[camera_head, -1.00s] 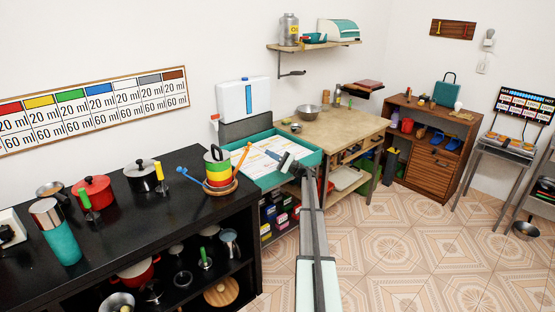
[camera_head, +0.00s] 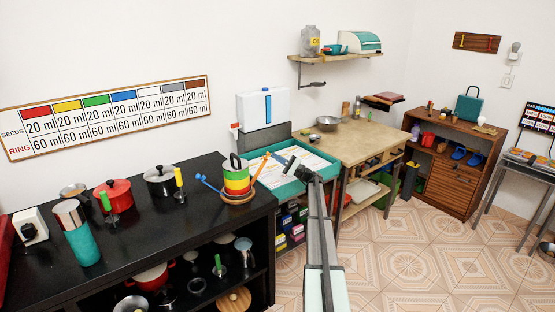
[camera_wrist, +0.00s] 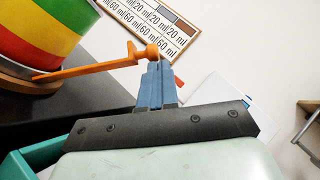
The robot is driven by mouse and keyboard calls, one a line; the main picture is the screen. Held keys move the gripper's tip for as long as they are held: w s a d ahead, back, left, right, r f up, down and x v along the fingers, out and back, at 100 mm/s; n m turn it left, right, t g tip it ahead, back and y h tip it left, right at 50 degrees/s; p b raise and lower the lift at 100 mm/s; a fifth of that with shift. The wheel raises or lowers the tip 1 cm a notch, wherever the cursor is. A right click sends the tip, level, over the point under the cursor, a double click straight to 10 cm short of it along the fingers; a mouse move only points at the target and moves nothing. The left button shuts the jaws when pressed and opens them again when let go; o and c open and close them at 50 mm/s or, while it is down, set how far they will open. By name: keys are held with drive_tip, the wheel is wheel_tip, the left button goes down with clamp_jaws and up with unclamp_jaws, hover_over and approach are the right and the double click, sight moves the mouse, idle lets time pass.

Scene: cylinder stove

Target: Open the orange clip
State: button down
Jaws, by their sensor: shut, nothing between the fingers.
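The orange clip (camera_head: 261,168) is a thin orange arm that slants up from the right side of a striped red, yellow and green cylinder (camera_head: 236,178) on the black counter. In the wrist view the clip (camera_wrist: 95,68) runs from the wooden base beside the cylinder (camera_wrist: 40,28) to a rounded knob at its right end. My gripper (camera_head: 276,157) is to the right of the clip. In the wrist view its blue fingers (camera_wrist: 157,68) are shut, with the tips right by the knob. I cannot tell whether they touch it.
A blue stick (camera_head: 209,183) leans out on the cylinder's left side. A teal tray (camera_head: 290,189) with papers lies below my gripper. Tiled floor at right is clear.

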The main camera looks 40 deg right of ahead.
drive_tip(key=shift+a+r+n+g, duration=0.3)
drive_tip(key=shift+a+r+n, duration=0.2)
drive_tip(key=shift+n, duration=0.1)
drive_tip(key=shift+d, duration=0.1)
drive_tip(key=w+d+f+v, duration=0.1)
drive_tip(key=w+v, duration=0.1)
drive_tip(key=v, duration=1)
drive_tip(key=shift+s+d+f, duration=0.25)
drive_tip(key=shift+d+f, duration=0.1)
drive_tip(key=shift+d, duration=0.2)
